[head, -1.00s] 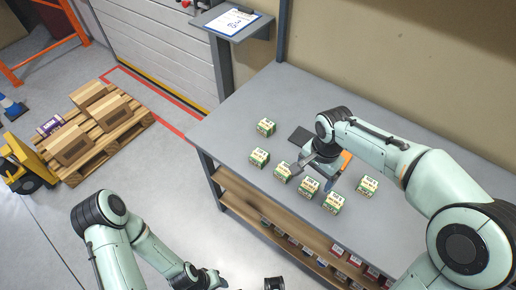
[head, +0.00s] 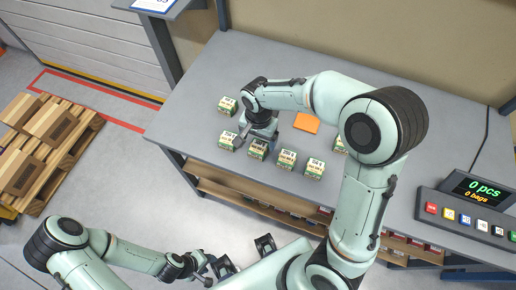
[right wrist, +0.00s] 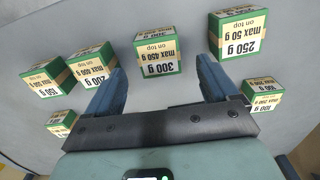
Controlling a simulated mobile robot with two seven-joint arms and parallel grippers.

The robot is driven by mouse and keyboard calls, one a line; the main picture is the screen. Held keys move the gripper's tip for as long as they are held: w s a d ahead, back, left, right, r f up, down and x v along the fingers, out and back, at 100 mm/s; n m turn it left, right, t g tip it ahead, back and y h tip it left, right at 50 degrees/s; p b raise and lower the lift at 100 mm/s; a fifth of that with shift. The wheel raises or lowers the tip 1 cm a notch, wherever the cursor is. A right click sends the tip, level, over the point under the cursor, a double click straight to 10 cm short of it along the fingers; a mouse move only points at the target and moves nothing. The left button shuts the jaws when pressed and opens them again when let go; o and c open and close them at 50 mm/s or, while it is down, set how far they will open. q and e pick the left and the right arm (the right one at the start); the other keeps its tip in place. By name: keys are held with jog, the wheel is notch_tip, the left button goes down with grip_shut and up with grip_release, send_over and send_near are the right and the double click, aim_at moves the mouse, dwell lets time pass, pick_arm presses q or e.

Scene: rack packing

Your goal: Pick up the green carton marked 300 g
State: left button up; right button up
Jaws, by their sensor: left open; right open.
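The green carton marked 300 g (head: 257,149) stands on the grey table, second from left in the front row. In the right wrist view this carton (right wrist: 157,55) shows its label upside down, ahead of and between the fingers. My right gripper (head: 259,137) is open and empty just behind it, apart from it. In the right wrist view the two blue fingers of this gripper (right wrist: 158,75) are spread wide. My left gripper (head: 206,270) is open, low in the head view and off the table; no object shows in it.
Similar cartons stand close by: 250 g (right wrist: 238,34) on one side, 200 g (right wrist: 91,66) and 150 g (right wrist: 47,79) on the other. An orange pad (head: 306,123) lies behind the row. A display and button panel (head: 470,205) stands at the right.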

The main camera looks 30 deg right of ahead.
aim_at(258, 147)
notch_tip(258, 147, down, 5)
jog(key=shift+s+a+f, duration=0.1)
jog(key=shift+s+f, duration=0.05)
jog(key=c, duration=1.3)
